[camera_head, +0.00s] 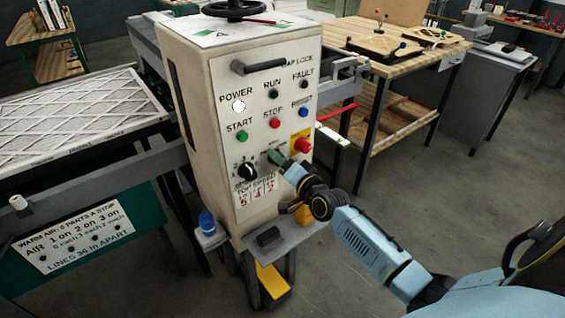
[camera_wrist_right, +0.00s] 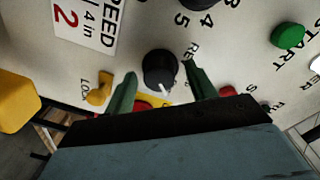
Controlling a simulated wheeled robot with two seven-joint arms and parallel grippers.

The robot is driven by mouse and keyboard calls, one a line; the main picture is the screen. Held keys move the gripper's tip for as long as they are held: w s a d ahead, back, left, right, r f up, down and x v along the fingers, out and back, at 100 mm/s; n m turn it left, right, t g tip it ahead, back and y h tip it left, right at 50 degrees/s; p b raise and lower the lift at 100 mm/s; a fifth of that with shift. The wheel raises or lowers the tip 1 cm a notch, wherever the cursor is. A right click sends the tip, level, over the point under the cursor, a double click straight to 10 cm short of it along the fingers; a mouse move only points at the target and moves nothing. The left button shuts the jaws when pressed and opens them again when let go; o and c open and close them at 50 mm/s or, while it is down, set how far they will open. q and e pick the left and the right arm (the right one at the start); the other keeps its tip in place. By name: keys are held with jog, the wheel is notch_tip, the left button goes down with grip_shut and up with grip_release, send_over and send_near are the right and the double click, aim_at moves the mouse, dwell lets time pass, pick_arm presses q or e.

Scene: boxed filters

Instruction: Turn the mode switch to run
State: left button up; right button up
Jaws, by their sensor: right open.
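The mode switch (camera_wrist_right: 158,68) is a round black knob with a white pointer on the pale control cabinet (camera_head: 212,165). In the right wrist view its pointer aims down and slightly right. My right gripper (camera_head: 275,157) reaches the panel from the right. Its green fingers (camera_wrist_right: 160,76) are open, one on each side of the knob, with gaps showing. In the head view the gripper hides most of the switch. The label beside it is only partly readable. My left gripper is out of view.
A black speed dial (camera_head: 248,172) sits left of my gripper. A red emergency button (camera_head: 303,145) on yellow is close at upper right. The start (camera_head: 242,135), stop (camera_head: 274,124) and reset (camera_head: 303,112) buttons are above. A small shelf (camera_head: 285,240) juts out below.

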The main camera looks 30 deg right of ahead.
jog(key=shift+s, duration=0.1)
jog(key=s, duration=1.3)
jog(key=shift+d+r, duration=0.25)
jog(key=shift+r, duration=0.05)
jog(key=shift+f, duration=0.1)
jog(key=s+a+f+n+g+b, duration=0.1)
jog(key=s+f+n+g, duration=0.2)
jog(key=f, duration=0.8)
jog(key=s+a+f+n+g+b, duration=0.15)
jog(key=s+f, duration=0.35)
jog(key=f, duration=0.6)
jog(key=s+a+f+n+g, duration=0.1)
jog(key=s+f+g, duration=0.3)
jog(key=f, duration=0.7)
jog(key=s+a+f+n+g, duration=0.2)
jog(key=s+f, duration=0.4)
jog(key=s, duration=0.3)
jog(key=s+a+f+n+g+b, duration=0.1)
jog(key=s+a+f+n+g, duration=0.1)
jog(key=s+f, duration=0.4)
jog(key=s+a+f+n+g+b, duration=0.1)
jog(key=s+f, duration=0.5)
jog(key=s, duration=0.6)
jog(key=a+n+g, duration=0.1)
jog(key=n+g, duration=0.1)
jog(key=g, duration=0.1)
jog(key=shift+s+a+f+n+h, duration=0.2)
jog(key=shift+s+n+h, duration=0.1)
jog(key=shift+s+n, duration=0.1)
